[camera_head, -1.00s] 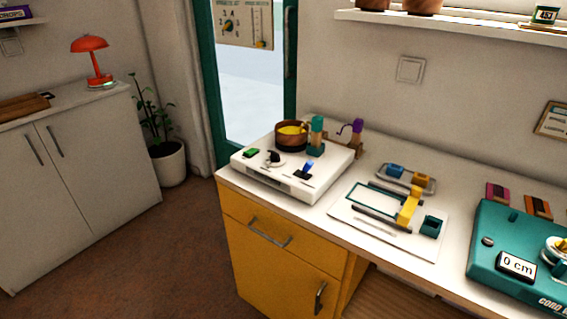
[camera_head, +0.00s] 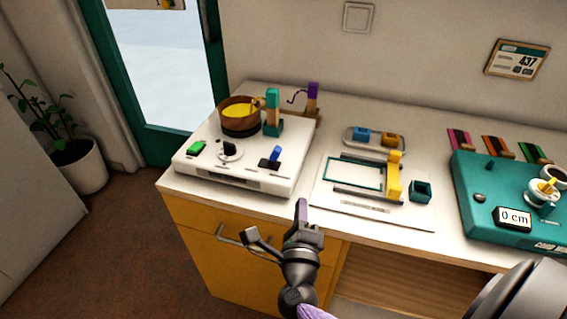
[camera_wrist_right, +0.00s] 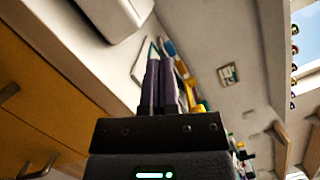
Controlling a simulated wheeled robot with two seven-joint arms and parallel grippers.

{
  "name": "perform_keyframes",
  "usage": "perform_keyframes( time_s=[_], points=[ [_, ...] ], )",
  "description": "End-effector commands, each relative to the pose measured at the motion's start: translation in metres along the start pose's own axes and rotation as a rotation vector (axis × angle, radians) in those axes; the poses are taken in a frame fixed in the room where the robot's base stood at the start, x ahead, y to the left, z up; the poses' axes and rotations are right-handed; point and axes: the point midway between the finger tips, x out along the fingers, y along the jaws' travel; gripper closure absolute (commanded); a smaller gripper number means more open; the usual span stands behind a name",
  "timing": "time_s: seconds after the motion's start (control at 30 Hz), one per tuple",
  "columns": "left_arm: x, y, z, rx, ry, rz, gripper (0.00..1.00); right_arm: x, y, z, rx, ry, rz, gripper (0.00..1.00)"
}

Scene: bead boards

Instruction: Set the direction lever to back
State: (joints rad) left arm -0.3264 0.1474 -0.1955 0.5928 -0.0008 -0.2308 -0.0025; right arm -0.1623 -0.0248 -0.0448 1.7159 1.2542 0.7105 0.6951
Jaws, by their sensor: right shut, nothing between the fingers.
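The white machine (camera_head: 282,187) stands at the left end of the counter. On its top are a green switch (camera_head: 196,147), a black knob (camera_head: 229,149) and a small blue-handled lever (camera_head: 275,154) in a dark slot at the front right. The blue handle stands upright or nearly so; which control is the direction lever I cannot read. My right gripper (camera_head: 302,207) is shut and empty, in front of the counter's edge, below and right of the blue lever and apart from it. Its dark fingers also show together in the right wrist view (camera_wrist_right: 160,85). My left gripper is out of view.
On the machine stand a wooden bowl with yellow beads (camera_head: 240,117) and a teal-topped post (camera_head: 272,112). Right of it lie a white board with a yellow arm (camera_head: 394,176) and a teal device (camera_head: 480,222). A drawer handle (camera_head: 228,238) is near my right wrist.

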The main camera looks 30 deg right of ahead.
Motion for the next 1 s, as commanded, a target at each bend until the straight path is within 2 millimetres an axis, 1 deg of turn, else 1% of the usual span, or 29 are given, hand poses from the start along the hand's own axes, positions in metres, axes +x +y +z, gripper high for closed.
perform_keyframes(
  time_s=[0.3,0.4,0.43,0.5,0.6,0.7,1.0],
  points=[
    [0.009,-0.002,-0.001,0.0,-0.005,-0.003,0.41,0.068,0.001,0.0,-0.001,-0.001,-0.003,1.0],
    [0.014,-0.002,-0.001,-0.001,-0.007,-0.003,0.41,0.089,0.001,-0.001,-0.003,-0.001,-0.003,1.0],
    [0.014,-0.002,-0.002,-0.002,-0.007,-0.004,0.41,0.093,0.001,0.003,0.0,-0.001,-0.002,1.0],
    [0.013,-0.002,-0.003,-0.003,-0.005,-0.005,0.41,0.094,0.0,0.017,0.002,-0.002,-0.001,1.0],
    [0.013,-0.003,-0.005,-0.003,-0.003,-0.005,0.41,0.097,0.0,0.029,0.001,0.0,0.0,1.0],
    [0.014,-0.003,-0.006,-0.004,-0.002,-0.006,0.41,0.099,0.0,0.036,-0.001,-0.001,0.0,1.0],
    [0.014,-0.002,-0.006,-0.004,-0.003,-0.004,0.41,0.099,0.0,0.039,-0.003,-0.001,0.0,1.0]
  ],
)
